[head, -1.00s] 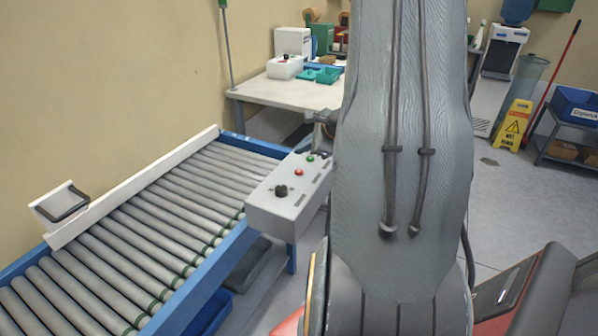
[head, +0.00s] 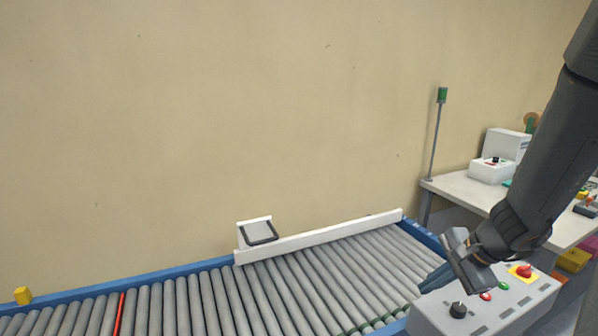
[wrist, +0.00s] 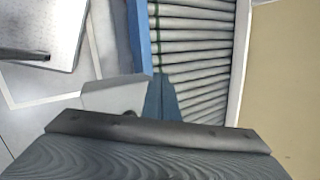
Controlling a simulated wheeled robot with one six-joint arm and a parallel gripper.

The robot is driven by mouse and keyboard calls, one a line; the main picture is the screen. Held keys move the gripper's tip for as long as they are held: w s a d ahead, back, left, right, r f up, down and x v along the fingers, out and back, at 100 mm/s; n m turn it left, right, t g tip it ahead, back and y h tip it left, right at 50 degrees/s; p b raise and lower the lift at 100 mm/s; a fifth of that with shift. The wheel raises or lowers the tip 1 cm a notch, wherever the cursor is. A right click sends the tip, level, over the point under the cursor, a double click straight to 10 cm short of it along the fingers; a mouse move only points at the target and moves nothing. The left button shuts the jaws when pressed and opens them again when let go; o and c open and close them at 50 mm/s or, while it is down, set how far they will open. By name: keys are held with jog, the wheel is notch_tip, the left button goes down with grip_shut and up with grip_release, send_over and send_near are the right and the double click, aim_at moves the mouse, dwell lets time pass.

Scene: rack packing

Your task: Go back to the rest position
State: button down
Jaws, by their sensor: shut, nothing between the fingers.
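My gripper (head: 433,283) is at the lower right of the head view, at the end of my dark grey arm. Its fingers are closed together and hold nothing. It appears above or in front of the right end of the roller conveyor (head: 290,290), beside the grey control box (head: 500,305). In the wrist view the blue-grey fingertips (wrist: 160,98) point toward the conveyor rollers (wrist: 195,60). The control box (wrist: 113,97) shows partly there, left of the fingers.
A white guide rail (head: 330,236) with a small framed reader (head: 260,232) lines the conveyor's far side. A yellow block (head: 22,296) sits at far left. A green-topped pole (head: 437,130) and a white table (head: 470,190) stand at right. The conveyor's visible rollers are clear.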

jog(key=s+a+r+n+g+h, duration=0.2)
jog(key=s+a+n, duration=0.8)
jog(key=n, duration=0.5)
jog(key=shift+s+a+r+n+g+h, duration=0.15)
jog(key=shift+s+a+n+g+h, duration=0.25)
jog(key=shift+a+h, duration=0.55)
